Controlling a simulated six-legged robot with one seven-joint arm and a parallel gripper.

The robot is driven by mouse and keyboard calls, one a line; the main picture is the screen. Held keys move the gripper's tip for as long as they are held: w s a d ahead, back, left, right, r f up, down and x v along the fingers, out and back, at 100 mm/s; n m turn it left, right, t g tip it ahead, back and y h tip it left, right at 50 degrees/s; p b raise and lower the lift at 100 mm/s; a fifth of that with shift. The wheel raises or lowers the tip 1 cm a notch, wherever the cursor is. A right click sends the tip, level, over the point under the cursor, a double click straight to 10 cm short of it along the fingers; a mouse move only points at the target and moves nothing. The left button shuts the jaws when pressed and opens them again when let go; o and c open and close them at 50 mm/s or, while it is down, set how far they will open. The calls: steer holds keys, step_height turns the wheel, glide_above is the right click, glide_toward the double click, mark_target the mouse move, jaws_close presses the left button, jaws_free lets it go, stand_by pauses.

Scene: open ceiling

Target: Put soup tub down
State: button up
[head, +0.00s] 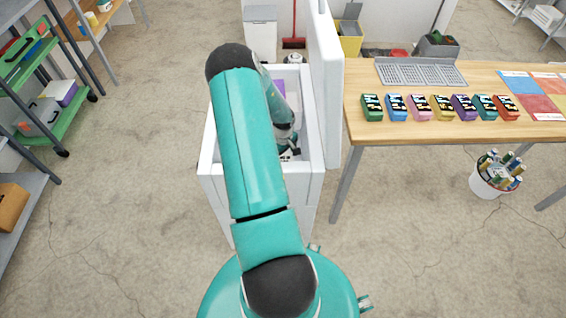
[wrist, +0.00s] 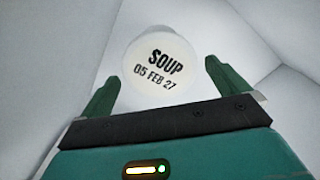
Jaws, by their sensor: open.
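The soup tub (wrist: 160,68) is white with a round lid marked "SOUP 05 FEB 27". In the wrist view it sits inside a white-walled box, just beyond my fingertips. My gripper (wrist: 160,82) is open, with one green finger on each side of the lid and a visible gap to it. In the head view my arm reaches down into the open white chest (head: 308,180), and my gripper (head: 288,150) is mostly hidden behind the arm. The tub cannot be made out clearly there.
The chest's raised white lid (head: 325,90) stands along its right side. A wooden table (head: 440,75) to the right holds several coloured boxes (head: 418,107) and a grey rack (head: 420,72). A white bucket (head: 487,182) stands under it. The floor left of the chest is clear.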

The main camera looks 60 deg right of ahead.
step_height(320, 180, up, 7)
steer(key=shift+f, duration=0.1)
